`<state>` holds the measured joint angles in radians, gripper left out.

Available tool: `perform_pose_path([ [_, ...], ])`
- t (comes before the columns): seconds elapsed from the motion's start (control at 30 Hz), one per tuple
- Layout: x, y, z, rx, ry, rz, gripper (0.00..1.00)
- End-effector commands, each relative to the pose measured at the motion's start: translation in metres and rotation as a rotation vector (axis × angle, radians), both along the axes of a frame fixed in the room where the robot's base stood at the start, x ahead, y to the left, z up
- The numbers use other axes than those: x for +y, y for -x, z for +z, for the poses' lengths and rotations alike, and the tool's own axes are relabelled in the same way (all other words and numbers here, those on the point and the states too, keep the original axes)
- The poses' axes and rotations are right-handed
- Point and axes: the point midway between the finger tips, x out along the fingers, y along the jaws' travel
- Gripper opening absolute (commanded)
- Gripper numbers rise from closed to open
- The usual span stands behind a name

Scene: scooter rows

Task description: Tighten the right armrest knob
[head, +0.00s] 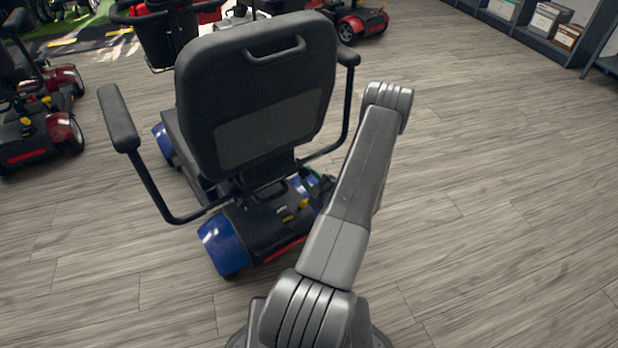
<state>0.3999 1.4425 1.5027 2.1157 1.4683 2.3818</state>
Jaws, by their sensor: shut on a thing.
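The blue and black mobility scooter stands with its seat back (262,95) toward me. Its right armrest (348,57) is at the picture's right side of the seat, with a dark tube (346,105) curving down and in under the seat. The armrest knob cannot be made out; my arm covers part of the area beside the tube's lower end. A small green patch (312,172) shows there, too small to identify. My arm rises from the bottom, bends at the elbow and hides its own far part. My gripper is hidden behind it.
The left armrest (119,118) sticks out toward me. A blue rear fender (221,243) is low in front. Red scooters stand at the far left (40,130) and the back (360,22). Shelves (540,28) line the back right. The wood floor at right is clear.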

Motion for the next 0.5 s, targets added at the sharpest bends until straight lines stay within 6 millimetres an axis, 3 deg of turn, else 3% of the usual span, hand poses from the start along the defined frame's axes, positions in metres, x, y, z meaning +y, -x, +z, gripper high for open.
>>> perform_pose_path([
  [0.03,-0.0002,0.0004,-0.0008,0.003,0.0,-0.001,0.37],
  [0.13,-0.0001,0.0003,-0.0007,0.002,-0.001,0.0,0.56],
  [0.5,-0.0032,0.0037,-0.0001,0.002,0.001,-0.001,0.56],
])
